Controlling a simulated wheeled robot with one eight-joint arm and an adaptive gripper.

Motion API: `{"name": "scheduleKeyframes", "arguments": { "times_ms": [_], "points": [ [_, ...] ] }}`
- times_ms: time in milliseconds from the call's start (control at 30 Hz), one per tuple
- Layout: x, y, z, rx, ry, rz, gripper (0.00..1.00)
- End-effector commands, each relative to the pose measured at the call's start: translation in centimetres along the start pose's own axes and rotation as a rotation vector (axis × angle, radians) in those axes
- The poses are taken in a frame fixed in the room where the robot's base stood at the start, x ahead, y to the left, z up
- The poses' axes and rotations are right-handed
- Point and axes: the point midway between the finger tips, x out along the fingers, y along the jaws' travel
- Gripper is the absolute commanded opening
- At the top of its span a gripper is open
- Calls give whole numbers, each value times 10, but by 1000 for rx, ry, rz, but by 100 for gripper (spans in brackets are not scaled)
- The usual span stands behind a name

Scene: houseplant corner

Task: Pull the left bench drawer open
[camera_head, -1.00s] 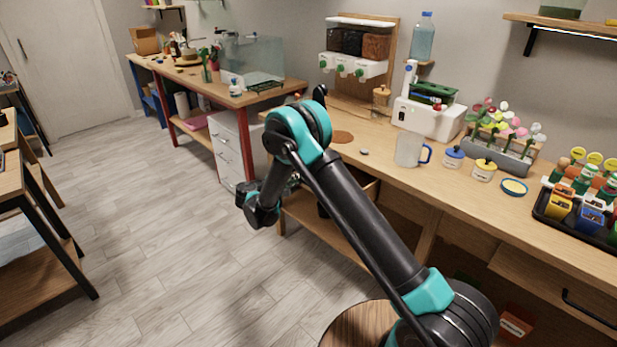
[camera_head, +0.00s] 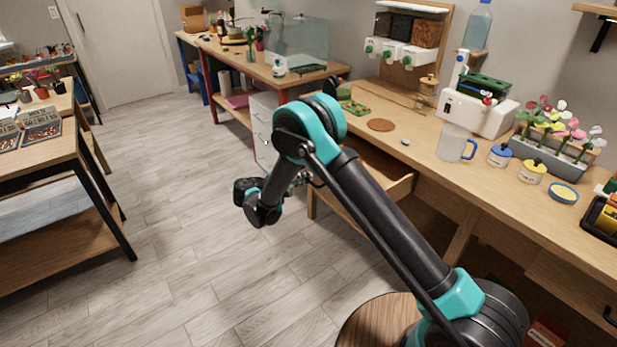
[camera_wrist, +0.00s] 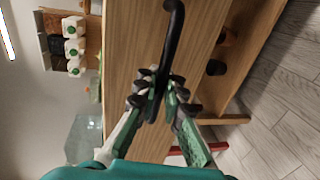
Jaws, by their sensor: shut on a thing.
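The left bench drawer (camera_head: 402,187) stands partly open under the wooden bench top in the head view, its side wall and part of its inside showing past my arm. In the wrist view its wooden front (camera_wrist: 130,60) fills the middle, with a black bar handle (camera_wrist: 174,22) on it. My gripper (camera_wrist: 160,96) is shut on this handle, its fingers on either side of the bar. In the head view my gripper (camera_head: 262,200) is in front of the drawer, and my arm hides the handle and most of the drawer front.
On the bench top (camera_head: 440,170) stand a clear jug (camera_head: 452,142), a blue-lidded jar (camera_head: 499,155) and a yellow-lidded jar (camera_head: 532,171). A round wooden stool (camera_head: 375,325) stands close below my arm. Open floor (camera_head: 180,230) lies left of my gripper.

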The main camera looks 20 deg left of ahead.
Motion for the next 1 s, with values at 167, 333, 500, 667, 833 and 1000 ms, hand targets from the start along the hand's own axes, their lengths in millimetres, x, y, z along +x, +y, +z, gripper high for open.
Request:
{"name": "scheduleKeyframes", "arguments": {
  "times_ms": [167,333,500,667,833,1000],
  "points": [
    [0,0,0,0,0,-1,0],
    [0,0,0,0,0,-1,19],
    [0,0,0,0,0,-1,19],
    [-2,0,0,0,0,0,19],
    [-22,0,-1,0,3,0,19],
    [-58,0,-1,-1,3,0,19]
  ]
}}
